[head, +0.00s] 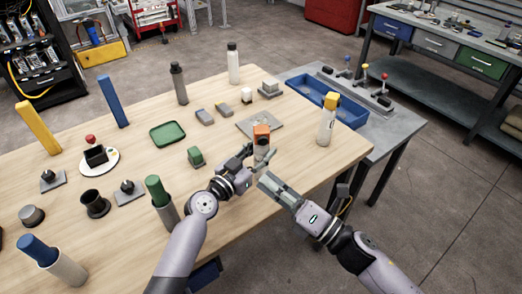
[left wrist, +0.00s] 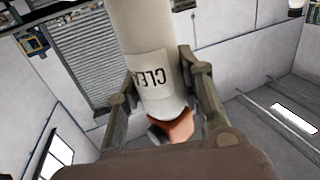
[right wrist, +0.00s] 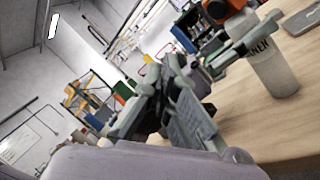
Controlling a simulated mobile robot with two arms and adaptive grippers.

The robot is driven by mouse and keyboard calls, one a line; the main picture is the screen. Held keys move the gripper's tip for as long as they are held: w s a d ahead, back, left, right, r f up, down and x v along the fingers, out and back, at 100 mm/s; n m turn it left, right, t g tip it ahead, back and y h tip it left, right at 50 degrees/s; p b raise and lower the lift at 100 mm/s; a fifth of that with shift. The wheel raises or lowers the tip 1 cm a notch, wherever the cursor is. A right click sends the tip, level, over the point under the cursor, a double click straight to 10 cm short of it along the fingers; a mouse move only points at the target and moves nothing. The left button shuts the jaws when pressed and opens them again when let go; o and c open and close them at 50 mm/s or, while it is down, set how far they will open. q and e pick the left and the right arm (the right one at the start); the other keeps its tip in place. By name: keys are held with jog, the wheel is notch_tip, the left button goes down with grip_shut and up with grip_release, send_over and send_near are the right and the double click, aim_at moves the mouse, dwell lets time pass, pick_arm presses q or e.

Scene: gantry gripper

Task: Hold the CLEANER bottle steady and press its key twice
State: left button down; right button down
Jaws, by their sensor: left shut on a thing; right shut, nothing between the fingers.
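The CLEANER bottle, a white cylinder (head: 261,154) with an orange top (head: 262,132), stands upright near the table's front right part. My left gripper (head: 255,157) is shut around its body. In the left wrist view the bottle (left wrist: 140,35) lies between both fingers, with part of its label and a bit of orange showing. My right gripper (head: 266,180) is shut and empty, in front of the bottle and apart from it.
A similar bottle with a yellow top (head: 327,120) stands to the right. A grey plate (head: 258,122) lies behind the CLEANER bottle. A green block (head: 195,157) and green tray (head: 168,134) are to the left. A blue bin (head: 300,82) sits beyond the table's right edge.

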jog(key=w+a, duration=0.1)
jog(key=w, duration=0.7)
jog(key=shift+w+a, duration=0.15)
jog(key=shift+w, duration=0.1)
dwell(1.2)
jog(key=shift+w, duration=0.45)
jog(key=shift+s, duration=0.45)
jog(key=shift+s, duration=0.15)
jog(key=s, duration=0.3)
jog(key=s+d, duration=0.1)
jog(key=s, duration=0.1)
jog(key=shift+s, duration=0.35)
dwell(0.9)
